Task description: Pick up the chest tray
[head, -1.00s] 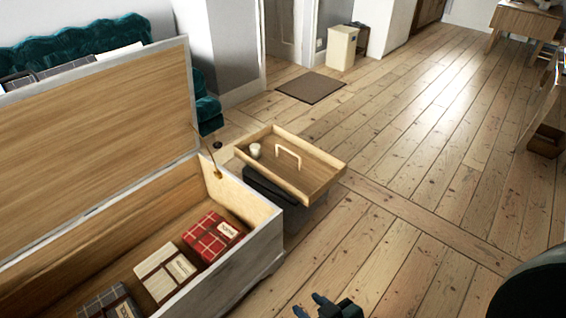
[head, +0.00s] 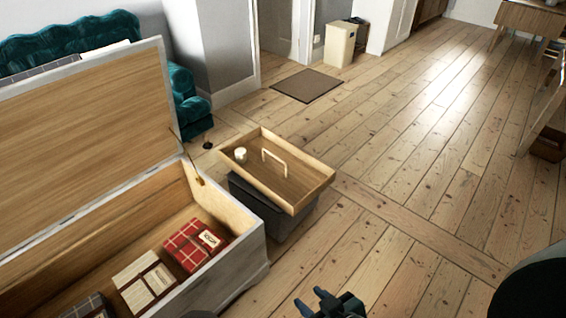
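The chest tray (head: 313,190) is a shallow wooden tray with a pale upright handle (head: 275,158). It rests on a dark grey box (head: 283,224) beside the open chest. A small white cup-like item (head: 240,154) sits in its left end. My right gripper (head: 318,300) is at the bottom edge, in front of the tray and apart from it. Its dark fingers look spread, with nothing seen between them; its lower part is cut off by the frame. My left gripper is not in view.
The open wooden chest (head: 248,222) fills the left, with its lid up and several wrapped packages inside, such as a red plaid one (head: 190,247). A teal sofa (head: 188,98) stands behind it. A brown mat (head: 307,85) lies farther back.

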